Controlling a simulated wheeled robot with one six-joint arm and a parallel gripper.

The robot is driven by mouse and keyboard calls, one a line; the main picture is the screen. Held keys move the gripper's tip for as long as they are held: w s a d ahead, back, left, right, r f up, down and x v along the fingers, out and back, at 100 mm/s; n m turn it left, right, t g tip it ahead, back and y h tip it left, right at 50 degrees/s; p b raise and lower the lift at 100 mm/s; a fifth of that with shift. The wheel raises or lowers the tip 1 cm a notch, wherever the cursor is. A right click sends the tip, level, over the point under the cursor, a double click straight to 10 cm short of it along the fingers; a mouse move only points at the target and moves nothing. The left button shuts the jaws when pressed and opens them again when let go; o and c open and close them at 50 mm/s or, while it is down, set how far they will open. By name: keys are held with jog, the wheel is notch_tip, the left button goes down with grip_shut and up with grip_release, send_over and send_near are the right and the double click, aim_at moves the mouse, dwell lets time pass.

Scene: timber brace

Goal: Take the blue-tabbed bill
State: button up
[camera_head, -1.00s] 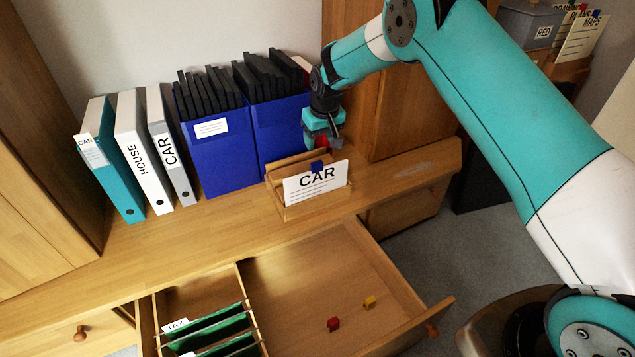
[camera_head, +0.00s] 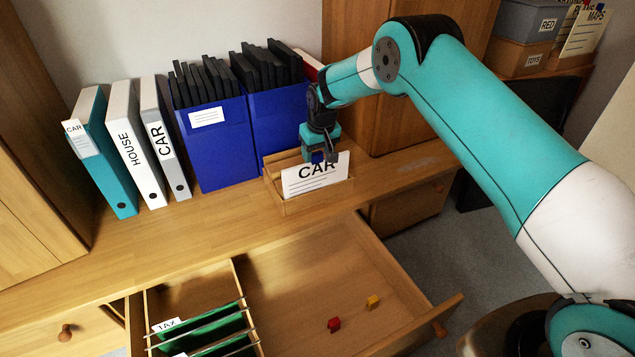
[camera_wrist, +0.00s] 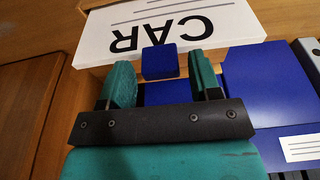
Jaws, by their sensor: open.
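The bill is a white card marked CAR (camera_head: 316,177), standing upright in a wooden letter holder (camera_head: 309,206) on the desk. In the wrist view the card (camera_wrist: 180,28) appears upside down, with its blue tab (camera_wrist: 160,62) at its edge. My gripper (camera_head: 319,158) is just above the card's top edge, pointing down. In the wrist view my gripper (camera_wrist: 161,84) is open, with one teal finger on each side of the blue tab. I see gaps between the fingers and the tab. In the head view the gripper mostly hides the tab.
Blue file boxes (camera_head: 217,150) stand close behind the holder, with binders (camera_head: 133,150) to their left. An open drawer (camera_head: 310,285) below holds green hanging files (camera_head: 210,328), a red block (camera_head: 334,325) and a yellow block (camera_head: 374,302).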

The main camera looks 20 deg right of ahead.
jog(key=shift+c, duration=0.2)
jog(key=c, duration=0.9)
jog(key=shift+r, duration=0.15)
jog(key=shift+r, duration=0.1)
jog(key=shift+r+p, duration=1.1)
jog(key=shift+r, duration=0.25)
notch_tip(320, 180, up, 8)
jog(key=p, duration=0.6)
